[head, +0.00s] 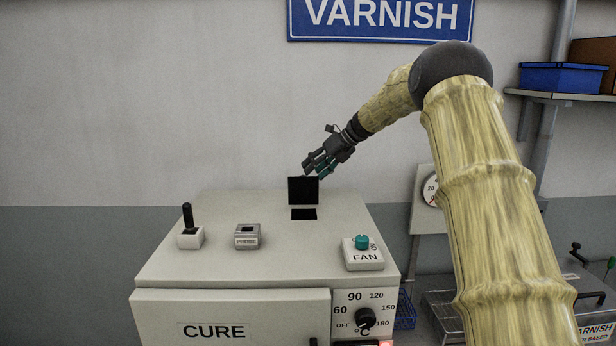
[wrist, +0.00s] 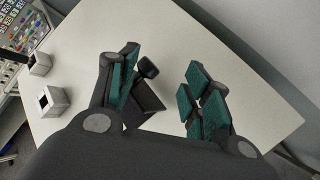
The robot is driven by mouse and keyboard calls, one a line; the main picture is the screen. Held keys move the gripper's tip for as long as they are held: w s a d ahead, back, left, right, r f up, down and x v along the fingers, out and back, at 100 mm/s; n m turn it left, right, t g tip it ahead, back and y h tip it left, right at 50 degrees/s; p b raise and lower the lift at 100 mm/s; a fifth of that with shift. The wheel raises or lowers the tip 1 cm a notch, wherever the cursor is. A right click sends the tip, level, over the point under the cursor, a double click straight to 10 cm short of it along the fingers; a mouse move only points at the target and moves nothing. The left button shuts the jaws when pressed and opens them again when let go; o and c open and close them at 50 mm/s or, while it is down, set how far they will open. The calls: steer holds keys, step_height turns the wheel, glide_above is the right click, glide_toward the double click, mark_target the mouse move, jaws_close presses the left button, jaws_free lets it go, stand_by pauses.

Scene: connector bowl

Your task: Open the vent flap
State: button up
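The vent flap (head: 303,190) is a black square plate on top of the white CURE oven (head: 215,270). It stands about upright behind a dark slot (head: 304,214) in the oven top. In the wrist view the dark flap (wrist: 148,98) shows beside the left finger, partly hidden by it, with a small black knob (wrist: 147,67) near it. My gripper (head: 317,165) is just above and behind the flap's upper edge. Its teal-padded fingers are spread apart in the wrist view (wrist: 163,82), with nothing held between them. Whether the left finger touches the flap I cannot tell.
On the oven top are a black lever (head: 188,218), a PRESS button box (head: 247,236) and a FAN switch (head: 362,252) with a teal knob. A temperature dial (head: 365,318) is on the front. A wall gauge (head: 430,190) stands behind my arm. The oven top around the slot is clear.

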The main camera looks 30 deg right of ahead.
steer(key=v, duration=0.7)
steer(key=shift+r, duration=0.2)
